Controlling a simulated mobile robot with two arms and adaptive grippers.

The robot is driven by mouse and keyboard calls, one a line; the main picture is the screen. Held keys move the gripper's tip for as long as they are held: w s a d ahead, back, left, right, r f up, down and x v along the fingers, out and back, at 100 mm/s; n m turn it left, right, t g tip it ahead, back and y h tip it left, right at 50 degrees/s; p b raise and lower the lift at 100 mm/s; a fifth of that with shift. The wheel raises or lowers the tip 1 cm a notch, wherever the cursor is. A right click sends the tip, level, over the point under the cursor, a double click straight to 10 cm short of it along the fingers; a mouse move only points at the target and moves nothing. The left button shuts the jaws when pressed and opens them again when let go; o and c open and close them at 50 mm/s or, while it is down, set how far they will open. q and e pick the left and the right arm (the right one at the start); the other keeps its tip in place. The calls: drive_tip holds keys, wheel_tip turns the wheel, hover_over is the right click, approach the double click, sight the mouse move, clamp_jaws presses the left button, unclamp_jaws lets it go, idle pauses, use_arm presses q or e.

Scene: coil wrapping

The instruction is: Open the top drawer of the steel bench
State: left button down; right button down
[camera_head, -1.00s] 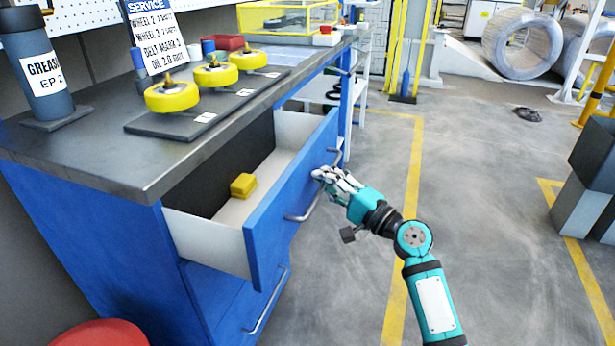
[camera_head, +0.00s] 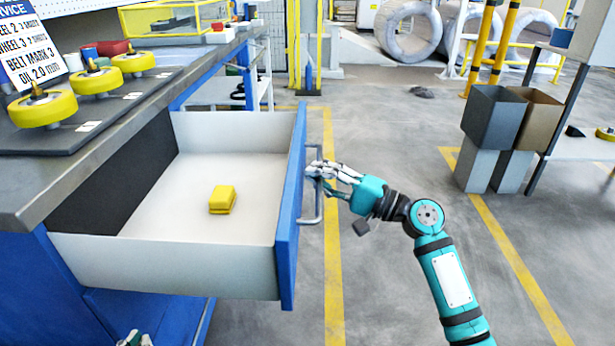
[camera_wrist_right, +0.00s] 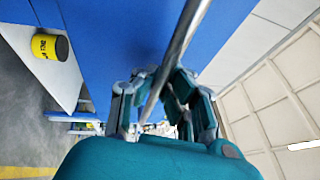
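The top drawer (camera_head: 290,225) of the steel bench (camera_head: 150,85) is pulled far out, showing its pale interior. It has a blue front and a grey bar handle (camera_head: 316,212). A yellow block (camera_head: 222,200) lies on the drawer floor. My right gripper (camera_head: 316,172) is at the handle, its fingers closed around the bar. In the right wrist view the bar (camera_wrist_right: 180,45) runs between the fingers (camera_wrist_right: 163,90), in front of the blue panel. Only the tips of my left gripper (camera_head: 135,340) show at the bottom edge, below the drawer.
Yellow wheels (camera_head: 43,108) and a service sign (camera_head: 32,45) stand on the bench top. A yellow-framed case (camera_head: 175,18) is farther back. Open floor (camera_head: 400,150) lies right of the drawer. Grey and brown bins (camera_head: 493,120) stand at the right.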

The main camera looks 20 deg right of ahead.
drive_tip(key=shift+a+f, duration=0.1)
drive_tip(key=shift+f, duration=0.15)
drive_tip(key=c, duration=1.4)
unclamp_jaws()
drive_tip(key=shift+r, duration=0.15)
drive_tip(key=v, duration=1.2)
drive_tip(key=shift+s, duration=0.1)
